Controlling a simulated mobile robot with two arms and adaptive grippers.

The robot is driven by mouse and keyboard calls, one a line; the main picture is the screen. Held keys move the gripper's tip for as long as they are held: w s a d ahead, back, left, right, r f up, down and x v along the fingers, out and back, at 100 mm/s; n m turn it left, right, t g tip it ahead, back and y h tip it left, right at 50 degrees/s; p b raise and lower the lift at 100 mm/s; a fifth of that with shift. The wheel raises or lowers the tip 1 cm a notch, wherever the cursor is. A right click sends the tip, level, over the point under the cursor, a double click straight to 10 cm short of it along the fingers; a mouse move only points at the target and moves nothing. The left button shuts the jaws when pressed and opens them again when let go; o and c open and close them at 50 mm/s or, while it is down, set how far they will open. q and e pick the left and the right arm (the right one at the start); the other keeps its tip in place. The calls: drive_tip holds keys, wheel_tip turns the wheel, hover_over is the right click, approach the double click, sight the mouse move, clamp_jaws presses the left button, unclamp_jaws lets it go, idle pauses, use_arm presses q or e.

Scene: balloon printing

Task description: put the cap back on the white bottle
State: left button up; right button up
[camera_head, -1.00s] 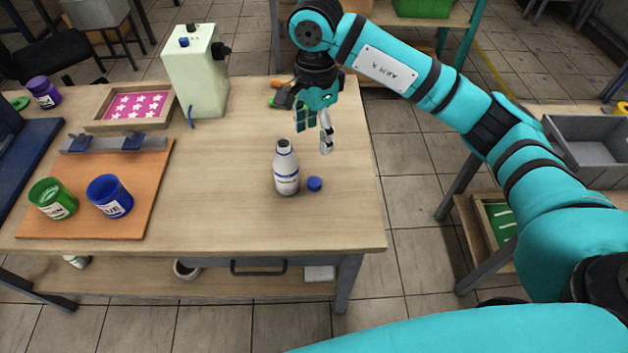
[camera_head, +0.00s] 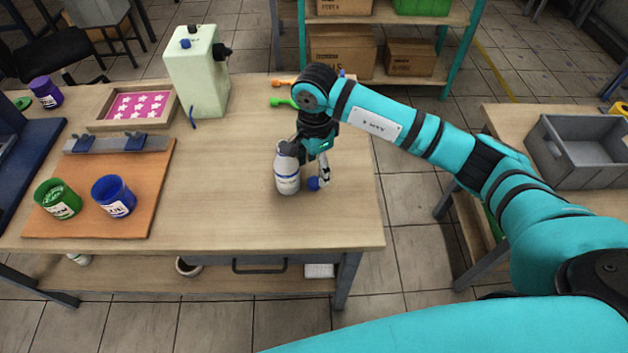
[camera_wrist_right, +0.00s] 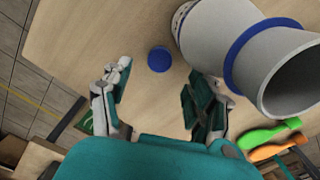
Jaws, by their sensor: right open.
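The white bottle (camera_head: 287,177) stands upright on the table, with blue bands and an uncapped, open neck. The blue cap (camera_head: 313,184) lies on the table just right of the bottle's base. My right gripper (camera_head: 318,172) is low over the table beside the bottle, its fingers around the cap's position. In the right wrist view the gripper (camera_wrist_right: 157,76) is open and empty. The cap (camera_wrist_right: 159,59) lies just beyond the fingertips, between their lines. The bottle (camera_wrist_right: 222,40) is close beside the right-hand finger; I cannot tell whether they touch. My left gripper is not in view.
Green and blue ink jars (camera_head: 115,199) stand on an orange board (camera_head: 85,224) at the left. A pale green machine (camera_head: 197,70) and a tray of pink star print (camera_head: 97,122) are at the back. Green and orange items (camera_head: 281,102) lie behind the gripper. The table's front middle is clear.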

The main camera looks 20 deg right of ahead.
sight(314, 181)
wheel_tip(314, 181, down, 4)
drive_tip(key=shift+a+f+p, duration=0.1)
drive_tip(key=shift+f+p, duration=0.15)
drive_tip(key=shift+p, duration=0.15)
drive_tip(key=c, duration=0.8)
